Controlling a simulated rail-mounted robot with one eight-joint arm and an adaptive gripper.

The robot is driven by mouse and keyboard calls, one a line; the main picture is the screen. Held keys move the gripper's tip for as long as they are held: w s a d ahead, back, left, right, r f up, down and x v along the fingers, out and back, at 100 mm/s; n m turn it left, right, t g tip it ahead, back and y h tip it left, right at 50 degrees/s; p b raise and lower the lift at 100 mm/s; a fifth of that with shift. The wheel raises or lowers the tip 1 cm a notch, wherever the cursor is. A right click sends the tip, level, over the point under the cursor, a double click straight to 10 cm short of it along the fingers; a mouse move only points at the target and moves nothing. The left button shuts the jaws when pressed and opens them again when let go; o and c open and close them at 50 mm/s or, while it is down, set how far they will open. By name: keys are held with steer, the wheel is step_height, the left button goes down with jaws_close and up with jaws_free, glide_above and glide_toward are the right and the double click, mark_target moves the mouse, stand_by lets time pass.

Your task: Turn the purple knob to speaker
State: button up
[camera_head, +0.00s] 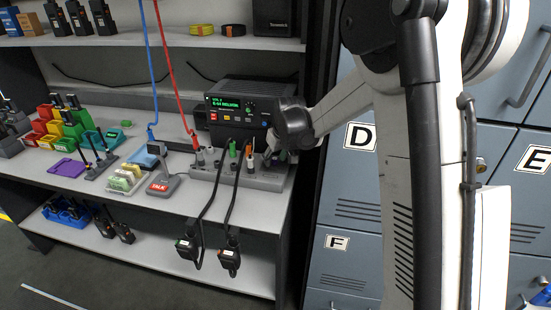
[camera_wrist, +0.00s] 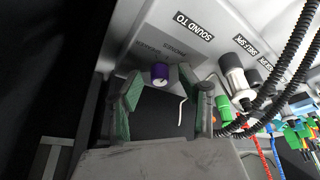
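The purple knob (camera_wrist: 160,73) shows in the wrist view on a grey panel (camera_wrist: 150,25), below a label reading "SOUND TO" (camera_wrist: 193,26). The knob lies between the fingertips, with visible gaps on both sides. In the head view my gripper (camera_head: 270,152) is at the right end of the grey switch box (camera_head: 262,180), and the knob is hidden there.
A black radio (camera_head: 245,108) stands behind the box. A grey and a green plug (camera_wrist: 222,108) and black coiled cords (camera_wrist: 285,75) are close on the gripper's right in the wrist view. Red cable (camera_head: 175,70) and blue cable (camera_head: 147,55) hang further left in the head view.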

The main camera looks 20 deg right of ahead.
steer(key=v, duration=1.2)
steer(key=shift+w+r, duration=0.1)
